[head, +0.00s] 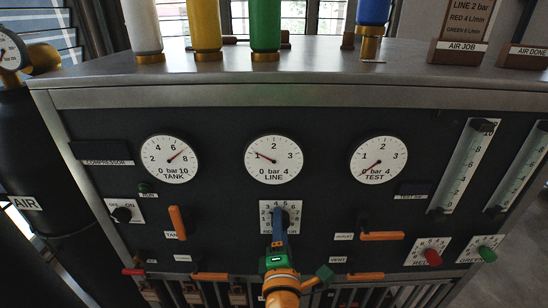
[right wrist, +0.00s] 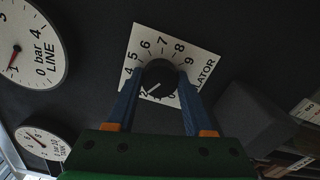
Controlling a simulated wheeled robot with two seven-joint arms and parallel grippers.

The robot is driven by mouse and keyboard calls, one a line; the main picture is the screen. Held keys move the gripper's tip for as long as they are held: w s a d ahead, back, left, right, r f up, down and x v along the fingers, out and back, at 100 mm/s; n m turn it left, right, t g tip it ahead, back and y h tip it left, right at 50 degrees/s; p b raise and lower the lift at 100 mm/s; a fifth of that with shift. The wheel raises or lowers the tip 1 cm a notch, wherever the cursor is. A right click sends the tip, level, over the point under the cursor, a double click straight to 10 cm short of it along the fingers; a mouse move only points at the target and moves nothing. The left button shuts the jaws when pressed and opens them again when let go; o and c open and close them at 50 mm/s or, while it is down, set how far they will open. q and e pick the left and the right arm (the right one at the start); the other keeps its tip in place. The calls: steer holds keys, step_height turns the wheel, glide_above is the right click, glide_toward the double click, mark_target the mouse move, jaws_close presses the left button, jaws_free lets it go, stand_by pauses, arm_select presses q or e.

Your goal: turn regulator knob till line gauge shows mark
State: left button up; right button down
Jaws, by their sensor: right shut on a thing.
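The regulator knob (right wrist: 158,76) is dark and round, on a white numbered plate (right wrist: 146,36). Its pale pointer line aims at the low numbers, near 2, in the right wrist view. My right gripper (head: 281,218) is shut on the knob, with one blue finger on each side of it. In the head view the gripper hides most of the knob and part of the plate (head: 266,207). The line gauge (head: 273,160) is a white dial above the plate, and its needle points at about 1 bar. The gauge also shows in the right wrist view (right wrist: 30,48). My left gripper is not in view.
A tank gauge (head: 169,159) and a test gauge (head: 379,160) flank the line gauge. Orange lever handles (head: 177,222) (head: 382,236) sit either side of the gripper. A red knob (head: 433,257) and a green knob (head: 487,254) are at right. A sign (head: 466,20) reads LINE 2 bar.

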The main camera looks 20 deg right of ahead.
stand_by(0.3)
steer(key=c, duration=0.5)
jaws_free()
steer(key=shift+s, duration=0.1)
steer(key=shift+c, duration=0.2)
steer(key=shift+o, duration=1.3)
steer(key=s+n+p, duration=0.1)
steer(key=n+p, duration=0.1)
steer(key=p, duration=0.1)
steer(key=s+n+p, duration=0.2)
steer(key=n+p, duration=0.1)
steer(key=s+a+n+g+p, duration=0.1)
steer(key=n+p, duration=0.1)
steer(key=shift+s+r+n+h+p, duration=0.3)
steer(key=shift+r+n+p, duration=0.05)
steer(key=shift+n+p, duration=0.05)
steer(key=n+t+p, duration=0.1)
steer(key=n+p, duration=0.2)
steer(key=n, duration=0.4)
glide_toward(284, 224)
steer(key=x, duration=0.3)
steer(key=b+x, duration=0.1)
steer(key=x, duration=0.2)
steer(key=b+x, duration=0.1)
steer(key=x, duration=0.2)
steer(key=shift+w+a+f, duration=0.25)
steer(key=shift+w+a, duration=0.05)
steer(key=shift+w, duration=0.15)
jaws_close()
